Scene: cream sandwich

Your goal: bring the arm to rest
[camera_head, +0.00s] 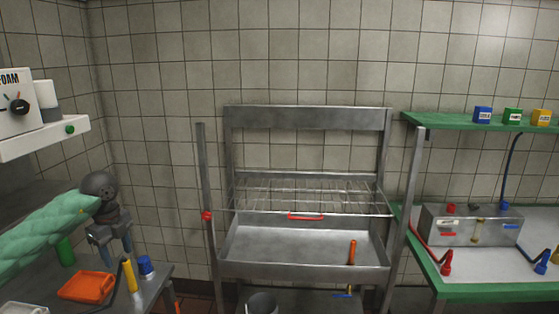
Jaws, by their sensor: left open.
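My left arm comes in from the left in a padded green sleeve, with a dark grey round wrist. My left gripper (119,257) points downward and is open above the left counter, with nothing seen between its fingers. An orange tray (86,286) lies on the counter below and to the left of it. A yellow-handled tool (129,275) and a blue-capped item (146,266) stand close to the fingers; I cannot tell whether the fingers touch them. My right gripper is not in view.
A metal rack (306,118) with a wire shelf stands in the middle against the tiled wall. A green-edged bench (490,293) on the right holds a metal box (470,226). A white foam machine (18,105) is at upper left. The space between counter and rack looks free.

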